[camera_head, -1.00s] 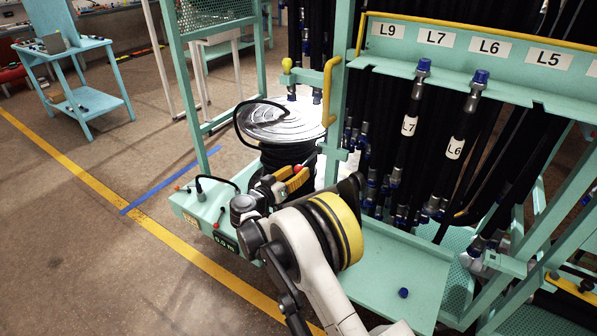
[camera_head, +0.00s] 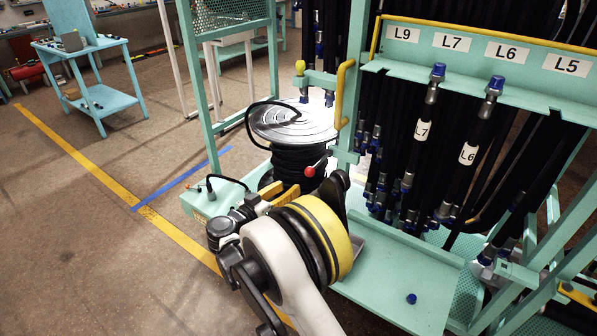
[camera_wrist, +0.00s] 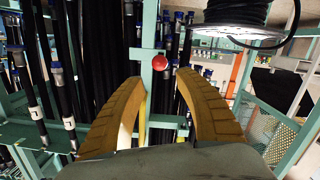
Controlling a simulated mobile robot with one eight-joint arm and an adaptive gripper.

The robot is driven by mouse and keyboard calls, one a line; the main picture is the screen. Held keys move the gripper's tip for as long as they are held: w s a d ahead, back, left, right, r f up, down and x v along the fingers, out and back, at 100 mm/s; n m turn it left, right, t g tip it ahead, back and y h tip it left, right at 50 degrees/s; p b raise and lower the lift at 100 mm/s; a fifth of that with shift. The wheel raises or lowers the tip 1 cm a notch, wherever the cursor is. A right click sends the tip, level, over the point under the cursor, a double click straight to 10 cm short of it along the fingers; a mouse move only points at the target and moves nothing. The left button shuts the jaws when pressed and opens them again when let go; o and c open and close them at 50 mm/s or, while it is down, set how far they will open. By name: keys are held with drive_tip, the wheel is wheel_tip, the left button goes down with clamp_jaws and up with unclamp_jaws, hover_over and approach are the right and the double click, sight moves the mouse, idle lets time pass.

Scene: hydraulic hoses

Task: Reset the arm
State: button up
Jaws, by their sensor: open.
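My gripper (camera_wrist: 157,78) is open and empty, with its two yellow fingers apart in the wrist view. In the head view its yellow fingers (camera_head: 284,194) show in part behind my arm, in front of the black hose reel (camera_head: 295,165). A red ball-shaped knob (camera_wrist: 160,62) appears between and beyond the fingertips in the wrist view. It also shows in the head view (camera_head: 310,171). No contact between the knob and the fingers can be seen. My arm is folded low in front of the teal bench and hides part of it.
The teal rack with hanging black hoses (camera_head: 425,130) stands on the right. A loose blue cap (camera_head: 411,298) lies on its teal shelf (camera_head: 385,270). The reel's metal disc (camera_head: 295,122) is close behind my gripper. Open floor (camera_head: 90,240) lies to the left.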

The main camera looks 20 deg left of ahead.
drive_tip(key=w+d+r+g, duration=0.1)
drive_tip(key=d+r+g, duration=0.1)
drive_tip(key=d+r, duration=0.4)
drive_tip(key=w+d+r+g, duration=0.1)
drive_tip(key=d+r+g, duration=0.15)
drive_tip(key=d, duration=0.65)
drive_tip(key=s+d+r+g+y, duration=0.1)
drive_tip(key=s+d+r, duration=0.2)
drive_tip(key=d, duration=0.3)
drive_tip(key=s+d+r+g, duration=0.1)
drive_tip(key=s+d+r, duration=0.15)
drive_tip(key=d, duration=0.35)
drive_tip(key=s+d+y, duration=0.1)
drive_tip(key=s+d, duration=0.3)
drive_tip(key=s, duration=0.5)
drive_tip(key=s+d+g+y, duration=0.1)
drive_tip(key=s+d+y, duration=0.1)
drive_tip(key=s+d, duration=0.3)
drive_tip(key=s+d+n+y, duration=0.1)
drive_tip(key=s+d, duration=0.3)
drive_tip(key=s, duration=0.9)
drive_tip(key=shift+s+d+f+g+y, duration=0.15)
drive_tip(key=shift+d+f+g+y, duration=0.1)
drive_tip(key=shift+d+g+y, duration=0.25)
